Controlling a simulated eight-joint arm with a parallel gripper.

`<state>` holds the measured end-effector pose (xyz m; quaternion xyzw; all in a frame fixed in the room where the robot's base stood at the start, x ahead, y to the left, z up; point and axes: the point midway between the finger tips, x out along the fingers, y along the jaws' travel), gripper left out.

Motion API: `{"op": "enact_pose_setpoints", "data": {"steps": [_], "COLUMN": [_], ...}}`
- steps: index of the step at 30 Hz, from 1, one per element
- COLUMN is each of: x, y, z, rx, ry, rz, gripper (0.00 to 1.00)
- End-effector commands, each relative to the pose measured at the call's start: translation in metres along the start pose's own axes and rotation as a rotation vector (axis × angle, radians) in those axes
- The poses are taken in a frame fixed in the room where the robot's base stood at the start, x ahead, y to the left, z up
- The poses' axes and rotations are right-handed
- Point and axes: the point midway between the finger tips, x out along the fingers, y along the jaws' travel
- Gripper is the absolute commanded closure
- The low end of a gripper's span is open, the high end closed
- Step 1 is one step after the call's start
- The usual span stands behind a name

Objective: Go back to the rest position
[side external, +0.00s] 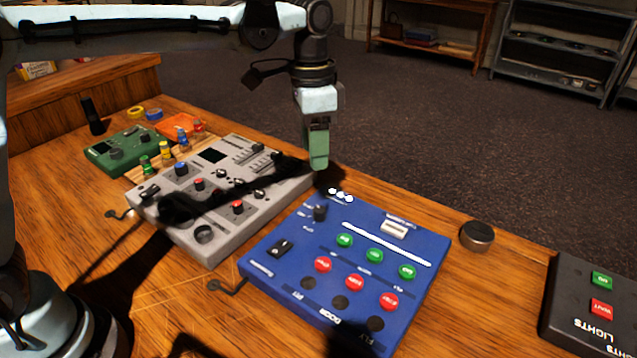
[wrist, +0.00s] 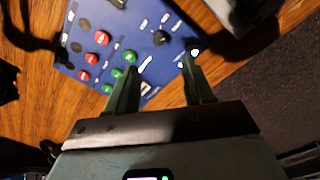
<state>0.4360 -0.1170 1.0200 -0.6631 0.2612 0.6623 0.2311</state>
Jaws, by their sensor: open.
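My gripper (side external: 317,165) hangs pointing down above the desk, over the gap between the grey mixing panel (side external: 240,190) and the blue panel (side external: 350,262). Its green fingers also show in the wrist view (wrist: 160,85), spread apart with nothing between them. The blue panel lies below the fingers in the wrist view (wrist: 110,40), with its red and green buttons and a black knob (wrist: 161,37). The fingers look apart from both panels. My arm reaches in from the upper left in the side view.
A green box (side external: 122,148), an orange tray (side external: 180,127) and several small coloured pieces stand at the back left. A round dark knob (side external: 477,236) sits right of the blue panel. A black lights panel (side external: 590,305) is at the far right. Bare wood lies in front.

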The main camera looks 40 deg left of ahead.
Motion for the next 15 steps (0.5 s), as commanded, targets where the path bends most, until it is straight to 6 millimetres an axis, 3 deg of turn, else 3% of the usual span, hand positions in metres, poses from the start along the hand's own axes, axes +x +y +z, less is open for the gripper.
{"op": "enact_pose_setpoints", "data": {"steps": [9,15], "x": [-0.018,-0.016], "y": [-0.005,-0.004], "z": [0.062,0.106], "rx": [-0.217,-0.367], "ry": [0.169,0.297], "rz": [-0.092,-0.153], "gripper": [0.48,0.48]}}
